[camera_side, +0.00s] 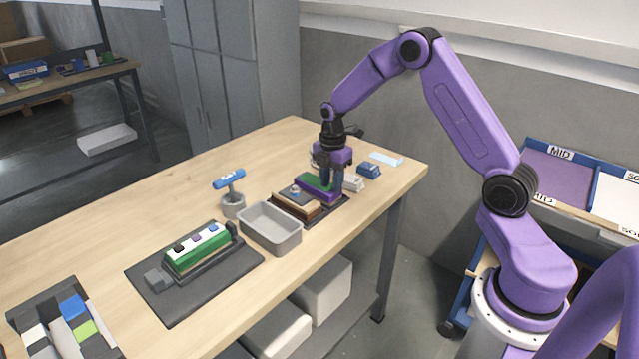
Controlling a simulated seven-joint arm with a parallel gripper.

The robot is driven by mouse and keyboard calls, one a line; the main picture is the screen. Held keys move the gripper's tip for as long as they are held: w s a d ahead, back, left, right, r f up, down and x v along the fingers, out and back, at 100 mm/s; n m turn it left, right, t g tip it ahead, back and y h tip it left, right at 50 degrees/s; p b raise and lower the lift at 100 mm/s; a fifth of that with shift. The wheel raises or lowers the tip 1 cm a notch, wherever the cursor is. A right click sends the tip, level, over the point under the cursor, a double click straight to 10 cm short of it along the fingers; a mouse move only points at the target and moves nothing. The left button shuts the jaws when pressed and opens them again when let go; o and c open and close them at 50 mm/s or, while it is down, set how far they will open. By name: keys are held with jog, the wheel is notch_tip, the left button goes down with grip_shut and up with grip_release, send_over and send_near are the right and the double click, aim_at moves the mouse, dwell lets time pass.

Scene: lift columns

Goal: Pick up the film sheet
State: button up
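A thin pale-blue sheet (386,159), which looks like the film sheet, lies flat on the wooden table (215,170) near its far right corner. My gripper (331,188) points down, to the left of the sheet and apart from it. Its fingers are at a purple and green block (314,188) beside a wooden block (297,204) on a dark mat. The fingers are small and partly merge with the purple block, so I cannot tell whether they grip it.
A small blue block (369,170) and a whitish block (353,182) sit between my gripper and the sheet. A grey tray (270,229), a blue-handled tool in a cup (233,206) and a green block in a dark fixture (197,249) stand to the left.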

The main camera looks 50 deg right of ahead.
grip_shut()
jog(key=shift+r, duration=0.1)
jog(key=shift+r, duration=0.5)
notch_tip(320, 180, up, 2)
jog(key=shift+r, duration=0.1)
jog(key=s+a+r, duration=0.3)
jog(key=s+r, duration=0.7)
jog(key=s, duration=0.3)
notch_tip(320, 180, up, 7)
jog(key=shift+s+f, duration=0.15)
jog(key=shift+s, duration=0.15)
dwell(0.5)
